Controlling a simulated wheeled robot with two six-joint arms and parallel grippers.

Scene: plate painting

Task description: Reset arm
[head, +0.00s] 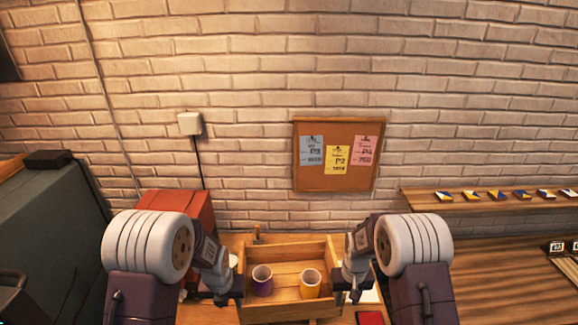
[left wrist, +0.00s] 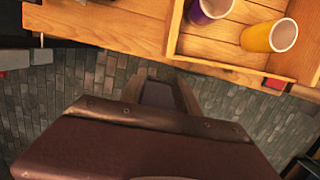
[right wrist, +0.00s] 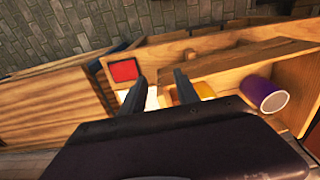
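My left gripper (head: 229,298) is at the left side of a wooden tray (head: 285,247). Its fingers also show in the left wrist view (left wrist: 160,85), apart with nothing between them, over the brick floor. My right gripper (head: 347,297) is at the tray's right side. In the right wrist view its fingers (right wrist: 159,82) are apart, and I see nothing held. A purple cup (head: 262,281) and a yellow cup (head: 310,284) stand in the tray, apart from both grippers.
A red box (head: 183,207) stands at the back left. A red square item (head: 370,317) lies right of the tray. A shelf (head: 430,201) with several small patterned pieces is on the right wall. A corkboard (head: 311,184) with three notes hangs on the brick wall.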

